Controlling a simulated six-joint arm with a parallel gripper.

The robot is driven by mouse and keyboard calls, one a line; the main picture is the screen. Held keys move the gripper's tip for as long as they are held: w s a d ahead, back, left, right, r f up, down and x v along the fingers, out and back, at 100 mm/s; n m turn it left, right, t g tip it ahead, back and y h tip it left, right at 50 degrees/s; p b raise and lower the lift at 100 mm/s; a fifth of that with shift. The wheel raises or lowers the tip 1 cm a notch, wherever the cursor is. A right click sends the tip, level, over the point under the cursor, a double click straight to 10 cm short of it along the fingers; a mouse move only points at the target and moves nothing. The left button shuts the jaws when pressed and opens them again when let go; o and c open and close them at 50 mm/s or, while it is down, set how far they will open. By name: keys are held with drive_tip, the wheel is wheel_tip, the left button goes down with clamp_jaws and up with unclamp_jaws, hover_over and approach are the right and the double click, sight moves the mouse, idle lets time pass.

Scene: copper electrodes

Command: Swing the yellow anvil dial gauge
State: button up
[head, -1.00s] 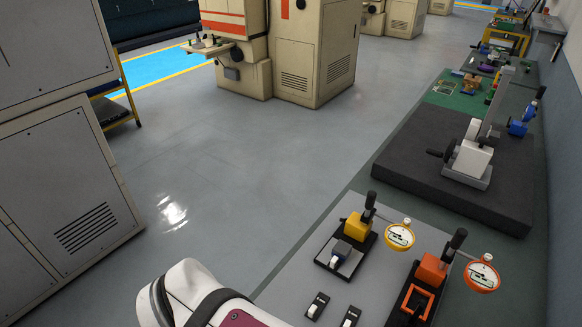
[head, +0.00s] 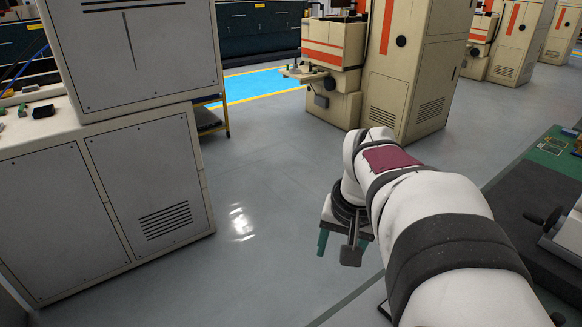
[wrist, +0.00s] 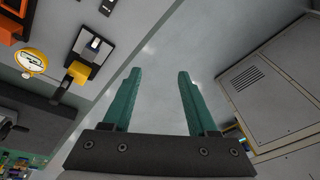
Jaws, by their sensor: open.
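The yellow anvil dial gauge shows at the upper left of the wrist view. In the head view my gripper (head: 342,243) hangs over the floor near the bench edge. There my arm covers most of the bench and the gauge does not show.
An orange fixture (wrist: 10,28) stands beside the yellow one. A grey crank device (head: 565,232) stands on a dark slab at the right. A cream cabinet (head: 115,190) stands at the left, with open floor between it and the bench.

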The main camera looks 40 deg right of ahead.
drive_tip(key=s+d+m+h, duration=0.1)
drive_tip(key=s+d, duration=0.3)
drive_tip(key=d, duration=0.4)
drive_tip(key=s+d+r+m+g+h, duration=0.15)
drive_tip(key=s+d, duration=0.25)
drive_tip(key=d, duration=0.4)
drive_tip(key=s+d+f+m+t+h, duration=0.1)
drive_tip(key=s+d, duration=0.3)
drive_tip(key=d, duration=0.4)
drive_tip(key=shift+g, duration=0.25)
drive_tip(key=x, duration=1.5)
drive_tip(key=shift+w+d+f, duration=0.1)
drive_tip(key=shift+w+f, duration=0.1)
clamp_jaws()
